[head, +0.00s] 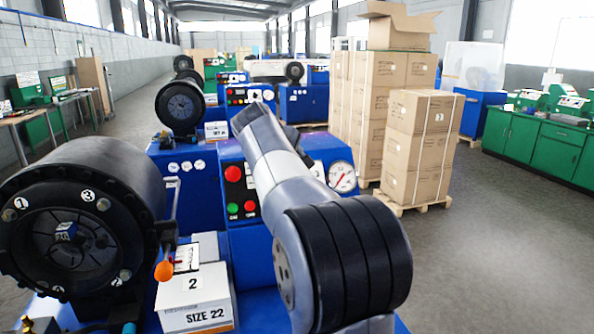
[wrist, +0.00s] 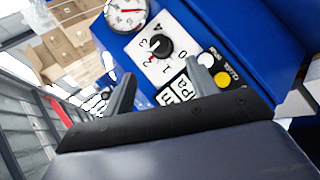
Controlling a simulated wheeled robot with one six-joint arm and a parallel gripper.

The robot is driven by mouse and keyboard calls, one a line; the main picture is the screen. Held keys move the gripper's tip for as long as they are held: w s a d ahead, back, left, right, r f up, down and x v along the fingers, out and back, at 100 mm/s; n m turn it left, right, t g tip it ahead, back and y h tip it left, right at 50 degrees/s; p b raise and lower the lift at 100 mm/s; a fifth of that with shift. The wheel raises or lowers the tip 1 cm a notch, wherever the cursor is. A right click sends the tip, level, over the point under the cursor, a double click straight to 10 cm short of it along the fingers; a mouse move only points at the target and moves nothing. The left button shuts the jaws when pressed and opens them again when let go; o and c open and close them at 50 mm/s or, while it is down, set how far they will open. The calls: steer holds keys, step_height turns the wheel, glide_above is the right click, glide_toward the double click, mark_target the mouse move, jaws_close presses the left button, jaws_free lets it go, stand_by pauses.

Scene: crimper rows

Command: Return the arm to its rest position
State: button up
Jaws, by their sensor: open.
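My gripper shows in the wrist view (wrist: 160,85) with its two dark fingers spread apart and nothing between them. Beyond the fingers is a blue machine panel (wrist: 215,30) with a black rotary knob (wrist: 160,47) on a white dial plate, a pressure gauge (wrist: 126,14) and a yellow button (wrist: 222,79). I cannot tell whether the fingers touch the panel. In the head view my arm rises from the bottom and reaches forward over the blue control box (head: 240,243); the gripper itself is hidden there.
A large black crimper head (head: 85,225) stands at left, with a white SIZE 22 box (head: 195,300) and an orange-tipped lever (head: 164,270) beside it. Stacked cartons (head: 420,145) stand on pallets behind. Green cabinets (head: 540,145) line the right. The floor at right is clear.

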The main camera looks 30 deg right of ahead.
steer(key=p+x, duration=0.1)
steer(key=x, duration=1)
steer(key=shift+f, duration=0.1)
steer(key=shift+a, duration=0.15)
stand_by(0.3)
